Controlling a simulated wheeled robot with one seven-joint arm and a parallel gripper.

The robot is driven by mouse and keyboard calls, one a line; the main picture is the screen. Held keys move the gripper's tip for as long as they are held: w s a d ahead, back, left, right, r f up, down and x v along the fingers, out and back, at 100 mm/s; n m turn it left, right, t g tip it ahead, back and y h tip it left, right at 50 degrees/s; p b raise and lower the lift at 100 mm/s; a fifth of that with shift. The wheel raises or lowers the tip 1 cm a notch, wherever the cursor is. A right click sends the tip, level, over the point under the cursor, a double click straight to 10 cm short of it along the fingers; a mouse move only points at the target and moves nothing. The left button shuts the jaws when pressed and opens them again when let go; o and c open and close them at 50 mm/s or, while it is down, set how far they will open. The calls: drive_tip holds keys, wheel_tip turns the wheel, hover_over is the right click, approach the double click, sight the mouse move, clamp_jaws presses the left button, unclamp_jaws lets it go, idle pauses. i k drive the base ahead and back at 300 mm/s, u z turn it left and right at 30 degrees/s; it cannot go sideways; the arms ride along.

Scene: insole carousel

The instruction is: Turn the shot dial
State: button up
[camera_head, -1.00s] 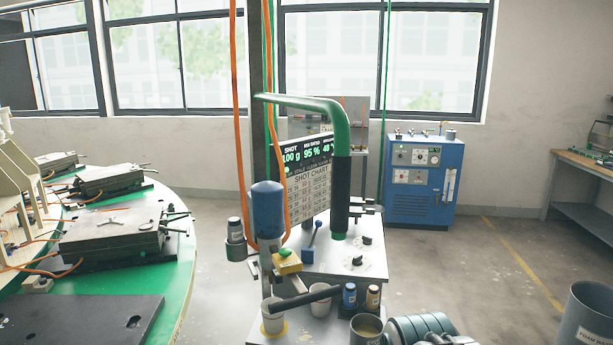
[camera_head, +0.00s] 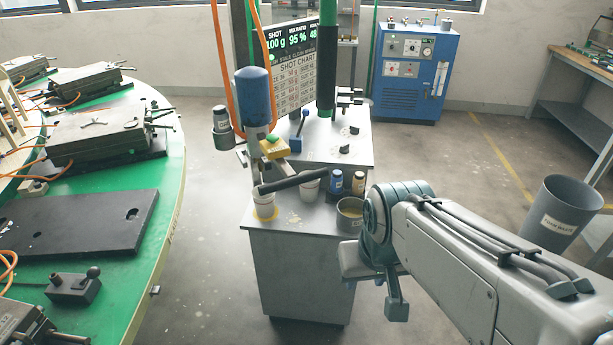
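The dispensing station's cabinet top (camera_head: 325,146) carries two small black knobs, a far one (camera_head: 354,130) and a near one (camera_head: 344,150). Pale marks lie around them. I cannot tell from labels which is the shot dial. The display (camera_head: 291,42) behind reads SHOT 100 g and 95 %, above a printed shot chart (camera_head: 298,78). My arm reaches in from the lower right. My gripper (camera_head: 378,282) is in front of the cabinet's right side, below and nearer than the knobs, apart from them. Its fingers are partly hidden, so its opening is unclear.
A green carousel (camera_head: 160,190) is left, a grey bin (camera_head: 560,208) right.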

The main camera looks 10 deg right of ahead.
sight(344, 148)
drive_tip(key=z, duration=0.5)
drive_tip(key=i, duration=1.35)
drive_tip(key=u, duration=0.35)
